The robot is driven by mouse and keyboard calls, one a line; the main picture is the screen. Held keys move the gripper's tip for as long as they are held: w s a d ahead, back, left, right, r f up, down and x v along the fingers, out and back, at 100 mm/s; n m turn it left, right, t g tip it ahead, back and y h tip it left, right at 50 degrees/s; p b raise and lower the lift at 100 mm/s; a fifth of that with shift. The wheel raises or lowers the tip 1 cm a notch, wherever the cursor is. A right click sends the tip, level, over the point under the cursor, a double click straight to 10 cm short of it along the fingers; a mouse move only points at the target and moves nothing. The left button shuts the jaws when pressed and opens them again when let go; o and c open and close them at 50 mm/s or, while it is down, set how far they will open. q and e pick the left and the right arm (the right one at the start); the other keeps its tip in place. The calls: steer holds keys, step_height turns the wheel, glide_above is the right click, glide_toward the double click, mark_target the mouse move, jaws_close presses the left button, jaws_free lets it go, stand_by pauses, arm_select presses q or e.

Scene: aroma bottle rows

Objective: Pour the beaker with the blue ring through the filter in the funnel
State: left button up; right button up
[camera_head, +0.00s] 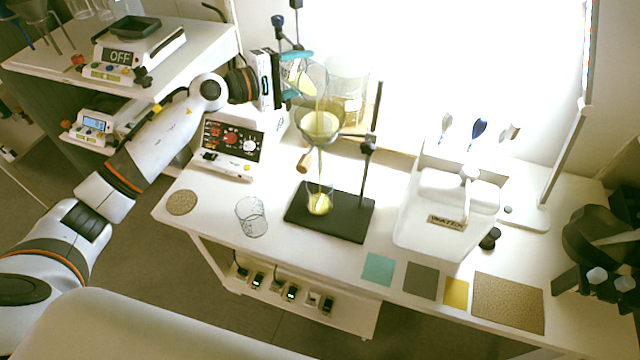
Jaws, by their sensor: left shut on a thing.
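My left gripper (290,77) is shut on a clear beaker (312,76), which is tilted to the right above the funnel (320,127). Teal shows at the beaker's upper and lower sides by the fingers; I cannot tell ring from finger pads. Yellow liquid shows in the tilted beaker, and a yellow streak runs down toward the funnel. Pale yellow fills the funnel, so the filter is hard to make out. A small glass vessel (319,202) with yellow liquid stands below the stem on the dark stand base (345,225).
An empty clear beaker (251,217) stands left of the stand. A control box (232,148) is behind it. A white lidded box (445,212) stands to the right, with coloured mats (378,269) in front. A stand rod (370,145) rises right of the funnel. Dark equipment (590,285) occupies the right edge.

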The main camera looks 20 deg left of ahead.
arm_select(q)
steer(key=shift+s+d+r+m+b, duration=0.15)
steer(key=shift+r+m+b, duration=0.25)
steer(key=shift+m+b, duration=0.45)
stand_by(2.5)
steer(key=shift+s+d+f+m+b, duration=0.15)
steer(key=shift+m+b, duration=0.2)
steer(key=shift+b, duration=0.75)
stand_by(1.6)
stand_by(0.7)
steer(key=shift+w+a+f+n+b, duration=0.25)
steer(key=shift+f+n+b, duration=0.1)
steer(key=shift+n+b, duration=0.55)
steer(key=shift+w+a+n+b, duration=0.15)
steer(key=shift+n+b, duration=0.15)
